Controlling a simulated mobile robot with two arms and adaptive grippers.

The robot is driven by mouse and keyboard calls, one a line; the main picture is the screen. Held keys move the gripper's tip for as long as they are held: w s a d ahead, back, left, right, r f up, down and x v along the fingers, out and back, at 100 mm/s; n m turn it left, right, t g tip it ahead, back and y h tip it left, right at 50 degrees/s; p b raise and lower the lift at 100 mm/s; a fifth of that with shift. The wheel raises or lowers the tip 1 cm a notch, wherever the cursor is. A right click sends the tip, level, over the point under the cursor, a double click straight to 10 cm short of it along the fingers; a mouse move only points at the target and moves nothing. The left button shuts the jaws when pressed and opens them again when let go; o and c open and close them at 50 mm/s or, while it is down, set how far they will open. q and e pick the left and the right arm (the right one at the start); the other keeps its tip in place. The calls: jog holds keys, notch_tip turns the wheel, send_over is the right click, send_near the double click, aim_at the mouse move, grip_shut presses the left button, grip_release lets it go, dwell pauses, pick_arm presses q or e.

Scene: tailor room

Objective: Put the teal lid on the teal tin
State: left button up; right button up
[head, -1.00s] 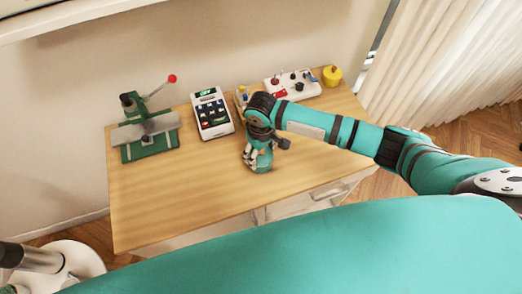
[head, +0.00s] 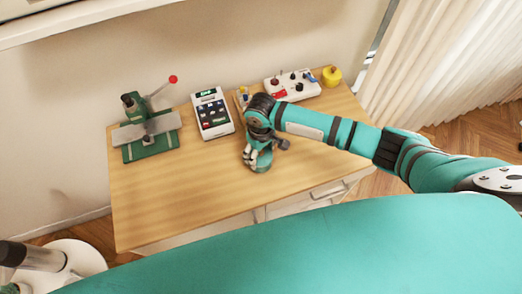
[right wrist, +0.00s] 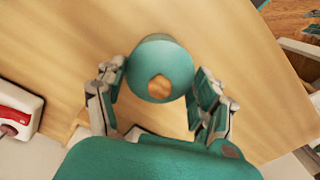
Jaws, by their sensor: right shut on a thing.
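My right gripper (head: 258,161) points down low over the desk, its fingers shut on a round teal piece that looks like the teal lid (right wrist: 155,57). In the right wrist view the fingers (right wrist: 157,77) sit on either side of it, and a tan spot shows on its face. In the head view a teal rim (head: 263,167) shows under the fingers, close to the desk top. The teal tin cannot be told apart from the lid; whether it is beneath is hidden. My left gripper is not in view.
On the desk (head: 180,205) a green press with a red-knobbed lever (head: 148,133) stands at left. A white keypad device (head: 212,113), a white switch panel (head: 292,85) and a yellow object (head: 331,76) line the back. The desk's front left is clear.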

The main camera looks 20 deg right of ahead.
jog(key=shift+f, duration=0.6)
dwell(0.5)
jog(key=o, duration=0.7)
notch_tip(320, 180, up, 6)
jog(key=p, duration=0.6)
jog(key=shift+f, duration=0.1)
jog(key=shift+r, duration=2.6)
